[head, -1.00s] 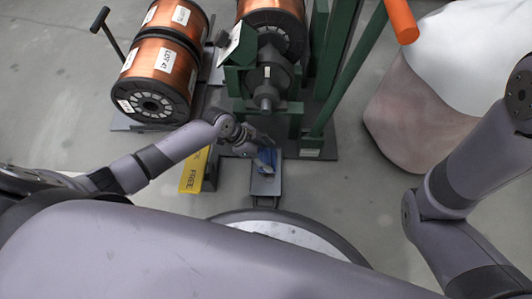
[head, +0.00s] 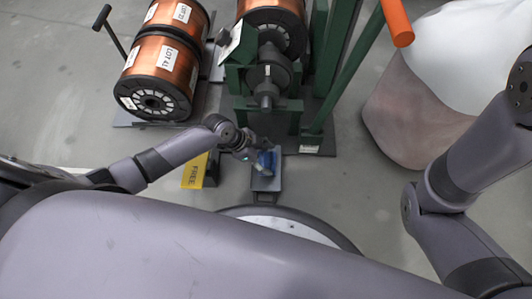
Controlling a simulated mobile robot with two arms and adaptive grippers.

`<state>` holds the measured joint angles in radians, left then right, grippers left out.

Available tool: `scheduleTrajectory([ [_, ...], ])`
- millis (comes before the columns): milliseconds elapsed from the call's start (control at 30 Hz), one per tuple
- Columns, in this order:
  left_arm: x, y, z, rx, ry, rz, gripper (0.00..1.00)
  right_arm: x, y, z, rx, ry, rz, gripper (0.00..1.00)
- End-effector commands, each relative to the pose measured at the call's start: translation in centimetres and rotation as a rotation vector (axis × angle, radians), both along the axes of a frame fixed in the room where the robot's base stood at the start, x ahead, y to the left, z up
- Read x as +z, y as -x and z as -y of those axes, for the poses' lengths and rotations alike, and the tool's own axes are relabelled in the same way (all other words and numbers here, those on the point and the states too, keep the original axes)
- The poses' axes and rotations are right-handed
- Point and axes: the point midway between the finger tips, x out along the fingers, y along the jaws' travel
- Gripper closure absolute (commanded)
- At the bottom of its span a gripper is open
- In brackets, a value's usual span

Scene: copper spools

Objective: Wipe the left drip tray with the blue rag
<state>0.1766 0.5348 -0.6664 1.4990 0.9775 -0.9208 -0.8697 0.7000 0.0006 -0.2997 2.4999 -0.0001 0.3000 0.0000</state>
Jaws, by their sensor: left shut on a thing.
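The drip tray (head: 266,184) is a small grey tray on the floor in front of the green stand, in the middle of the head view. The blue rag (head: 266,160) is at the far part of this tray. My left gripper (head: 257,157) is shut on the blue rag, coming in from the left over the tray. The fingertips are small and partly hidden, and I cannot tell how firmly the rag touches the tray. My right arm shows at the right, but its gripper is outside the picture.
A yellow sign marked FREE (head: 195,171) stands just left of the tray. Copper spools (head: 160,75) sit on a rack at the back left. The green stand (head: 318,95) rises behind the tray. A large pale sack (head: 440,90) is at the right, with bare floor before it.

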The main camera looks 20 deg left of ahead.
Motion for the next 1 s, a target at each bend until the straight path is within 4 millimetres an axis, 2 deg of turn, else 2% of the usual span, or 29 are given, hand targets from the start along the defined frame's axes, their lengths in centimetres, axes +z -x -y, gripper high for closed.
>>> scheduleTrajectory([
  [400,0.0,1.4,0.4,-0.001,0.001,-0.005,0.62,0.9,0.0,0.0,0.001,-0.001,0.001,0.69],
  [1000,-0.2,3.6,0.9,-0.003,-0.002,-0.009,0.62,1.0,-1.7,0.1,0.005,-0.004,-0.042,0.69],
])
